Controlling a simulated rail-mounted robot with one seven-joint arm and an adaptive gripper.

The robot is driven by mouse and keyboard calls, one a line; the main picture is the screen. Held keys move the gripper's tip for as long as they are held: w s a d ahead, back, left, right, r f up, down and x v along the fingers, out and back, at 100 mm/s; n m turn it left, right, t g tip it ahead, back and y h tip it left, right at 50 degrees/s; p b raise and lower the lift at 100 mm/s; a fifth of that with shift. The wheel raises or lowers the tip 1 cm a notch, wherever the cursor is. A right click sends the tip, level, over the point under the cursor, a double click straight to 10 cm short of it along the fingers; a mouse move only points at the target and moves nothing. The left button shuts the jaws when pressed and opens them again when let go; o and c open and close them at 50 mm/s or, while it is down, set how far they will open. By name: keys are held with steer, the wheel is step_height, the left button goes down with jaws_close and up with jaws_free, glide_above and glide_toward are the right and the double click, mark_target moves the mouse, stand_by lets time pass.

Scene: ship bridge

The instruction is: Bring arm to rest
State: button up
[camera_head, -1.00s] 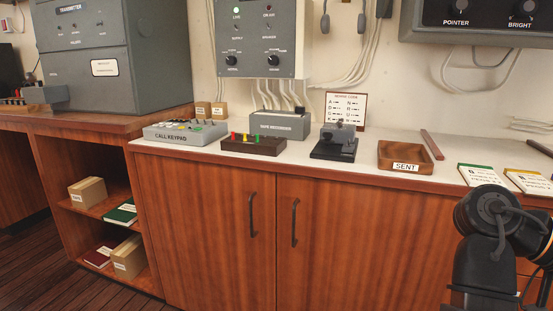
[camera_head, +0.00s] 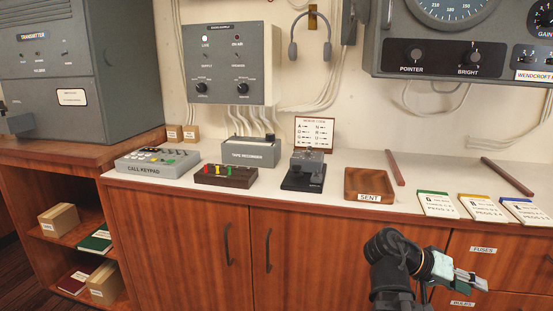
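My arm shows at the lower right of the head view, in front of the cabinet drawers. My gripper (camera_head: 468,280) is at its end, pointing right, below the counter's front edge. Its fingers are small in the picture, and I cannot tell whether they are open or shut. A small dark green patch shows beside the gripper, and I cannot tell what it is. The wooden counter (camera_head: 350,205) runs above and behind the gripper.
On the counter stand a call keypad (camera_head: 158,162), a tape recorder (camera_head: 250,152), a telegraph key (camera_head: 304,170), a SENT tray (camera_head: 369,183) and several note pads (camera_head: 437,204). Drawers (camera_head: 500,248) lie behind the gripper. A grey panel (camera_head: 470,60) hangs above at the right.

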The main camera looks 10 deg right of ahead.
steer(key=w+a+f+n+y+p, duration=0.1)
steer(key=a+f+n+y+p, duration=0.2)
steer(key=f, duration=0.5)
steer(key=w+a+f+n+t+y+p, duration=0.1)
steer(key=w+a+f+n+p, duration=0.1)
steer(key=a+f+p, duration=0.4)
steer(key=w+a+f+n+y+p, duration=0.1)
steer(key=a+f+n+y+p, duration=0.2)
steer(key=f, duration=0.6)
steer(key=s+a+f+g+y+p, duration=0.1)
steer(key=s+a+f+p, duration=0.3)
steer(key=s, duration=0.4)
steer(key=s+a+f+g+y+p, duration=0.2)
steer(key=s+a+f+y+p, duration=0.1)
steer(key=s+a, duration=0.5)
steer(key=s+a+f+n+g+y+p, duration=0.1)
steer(key=s+a+f+y+p, duration=0.1)
steer(key=s+a+f+p, duration=0.3)
steer(key=s+a+p, duration=0.1)
steer(key=s+p, duration=0.1)
steer(key=s, duration=0.1)
steer(key=shift+s+a+f+p, duration=0.15)
steer(key=shift+a+f+p, duration=0.1)
steer(key=shift+f+p, duration=0.1)
